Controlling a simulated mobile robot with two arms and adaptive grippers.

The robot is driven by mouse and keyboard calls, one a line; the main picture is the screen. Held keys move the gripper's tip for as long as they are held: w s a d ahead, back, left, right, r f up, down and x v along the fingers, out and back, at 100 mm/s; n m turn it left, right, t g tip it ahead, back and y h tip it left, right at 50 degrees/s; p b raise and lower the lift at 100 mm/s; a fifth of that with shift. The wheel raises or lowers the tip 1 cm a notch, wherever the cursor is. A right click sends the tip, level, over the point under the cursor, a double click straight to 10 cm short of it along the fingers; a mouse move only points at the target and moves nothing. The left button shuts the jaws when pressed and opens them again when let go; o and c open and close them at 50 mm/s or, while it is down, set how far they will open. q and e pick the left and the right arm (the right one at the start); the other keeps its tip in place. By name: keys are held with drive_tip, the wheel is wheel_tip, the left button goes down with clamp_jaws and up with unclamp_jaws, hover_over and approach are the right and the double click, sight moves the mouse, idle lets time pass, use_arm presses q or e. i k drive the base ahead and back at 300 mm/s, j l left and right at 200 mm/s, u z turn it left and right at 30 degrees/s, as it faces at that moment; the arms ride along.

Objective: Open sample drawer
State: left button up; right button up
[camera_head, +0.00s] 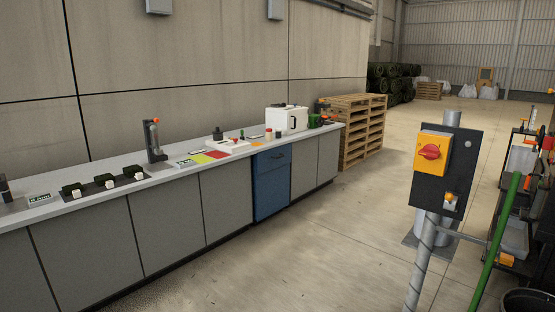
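A blue cabinet (271,192) stands in the row of grey cabinets under the long counter. Its upper part is a blue drawer front (267,163) with a small dark handle near its top right. The drawer front looks flush with the cabinet, so it appears shut. No label on it can be read from here. Neither of my grippers is in view.
The counter (222,167) carries dark samples (104,181), a black upright device (153,142) and a white case (288,119). A post with a red-and-yellow switch (432,150) stands right. Wooden pallets (360,130) are beyond the counter. Floor before the cabinets is clear.

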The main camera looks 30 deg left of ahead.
sight(268, 161)
drive_tip(key=i+j+u, duration=0.3)
drive_tip(key=i+u, duration=0.25)
drive_tip(key=i, duration=0.15)
drive_tip(key=i+j+u, duration=0.1)
drive_tip(key=i, duration=1.2)
drive_tip(key=i+j+u, duration=0.15)
drive_tip(key=i, duration=0.5)
drive_tip(key=i+l, duration=0.1)
drive_tip(key=i, duration=0.55)
drive_tip(key=i+u, duration=0.15)
drive_tip(key=i, duration=0.5)
drive_tip(key=i+l+u, duration=0.1)
drive_tip(key=i, duration=0.55)
drive_tip(key=i+l, duration=0.2)
drive_tip(key=i, duration=0.45)
drive_tip(key=u, duration=0.05)
